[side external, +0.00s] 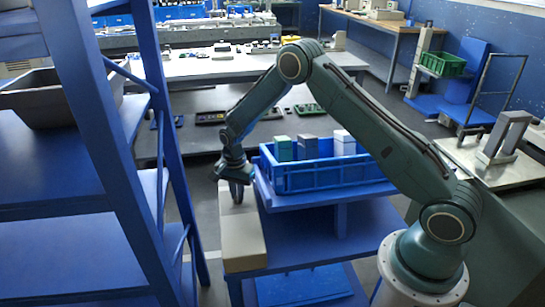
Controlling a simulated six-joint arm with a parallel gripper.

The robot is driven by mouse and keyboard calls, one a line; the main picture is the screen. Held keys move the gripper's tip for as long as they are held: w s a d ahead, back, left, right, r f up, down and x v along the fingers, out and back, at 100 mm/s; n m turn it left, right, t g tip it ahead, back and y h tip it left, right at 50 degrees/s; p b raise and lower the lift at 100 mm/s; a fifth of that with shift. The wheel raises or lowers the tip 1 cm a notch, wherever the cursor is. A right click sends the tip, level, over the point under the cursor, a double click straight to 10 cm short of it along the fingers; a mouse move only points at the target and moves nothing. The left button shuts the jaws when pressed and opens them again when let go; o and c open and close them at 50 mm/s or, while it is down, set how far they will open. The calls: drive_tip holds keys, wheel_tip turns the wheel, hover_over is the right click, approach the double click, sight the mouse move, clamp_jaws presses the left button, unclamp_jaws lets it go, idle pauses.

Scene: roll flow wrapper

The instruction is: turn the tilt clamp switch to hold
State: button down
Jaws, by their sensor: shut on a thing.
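My gripper (237,187) points down at the upper end of a long beige box (242,243) beside the blue crate. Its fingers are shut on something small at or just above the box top. The fingers hide what they hold, and at this size I cannot make out its shape. No tilt clamp switch or hold marking can be told apart in this view.
A blue crate (318,181) holding several grey, green and white boxes stands close right of my gripper on a blue stand (325,250). A tall blue shelf frame (105,130) stands at left. A dark bench (270,132) with small devices lies behind.

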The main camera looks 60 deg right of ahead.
drive_tip(key=shift+r, duration=0.1)
drive_tip(key=c, duration=1.5)
unclamp_jaws()
drive_tip(key=shift+o, duration=0.2)
wheel_tip(320, 180, up, 14)
